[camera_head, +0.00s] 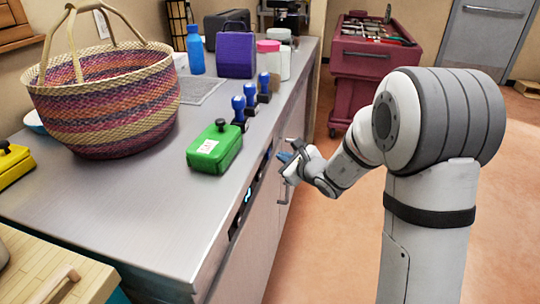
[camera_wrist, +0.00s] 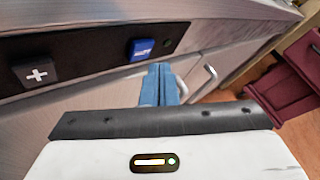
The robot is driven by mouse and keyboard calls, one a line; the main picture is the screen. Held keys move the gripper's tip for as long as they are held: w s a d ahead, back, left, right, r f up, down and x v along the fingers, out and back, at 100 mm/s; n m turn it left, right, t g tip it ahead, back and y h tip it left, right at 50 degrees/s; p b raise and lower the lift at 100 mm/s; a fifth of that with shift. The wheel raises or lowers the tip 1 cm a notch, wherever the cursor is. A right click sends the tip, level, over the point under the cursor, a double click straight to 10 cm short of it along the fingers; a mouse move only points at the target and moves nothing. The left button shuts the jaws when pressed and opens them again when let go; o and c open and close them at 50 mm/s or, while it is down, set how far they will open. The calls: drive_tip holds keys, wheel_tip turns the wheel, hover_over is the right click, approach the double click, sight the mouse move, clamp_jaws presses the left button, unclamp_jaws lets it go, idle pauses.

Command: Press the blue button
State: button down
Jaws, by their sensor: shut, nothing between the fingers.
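The blue button (camera_wrist: 142,49) is a small square with white marks on a black panel, seen in the wrist view. The black panel (camera_wrist: 90,54) is set in the counter's front face. My gripper (camera_wrist: 160,70) has blue fingers that are shut and empty. The fingertips appear just below and slightly right of the blue button; I cannot tell if they touch the panel. In the head view my gripper (camera_head: 284,158) is at the counter front, beside the panel strip (camera_head: 248,195).
A dark button with a white plus (camera_wrist: 36,74) sits left on the panel. Metal handles (camera_wrist: 210,72) are on the doors below. On the counter, a green box (camera_head: 214,150), several blue-handled stamps (camera_head: 238,108) and a woven basket (camera_head: 105,105) stand. A red cart (camera_head: 372,65) stands behind.

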drive_tip(key=shift+a+f, duration=0.1)
idle(0.3)
drive_tip(key=shift+w+a+b, duration=0.1)
drive_tip(key=shift+a+b, duration=0.25)
drive_tip(key=shift+b, duration=0.2)
drive_tip(key=shift+a+b, duration=0.35)
idle(0.4)
drive_tip(key=shift+d, duration=0.85)
drive_tip(key=s+d, duration=0.1)
drive_tip(key=d, duration=0.5)
drive_tip(key=shift+s, duration=0.15)
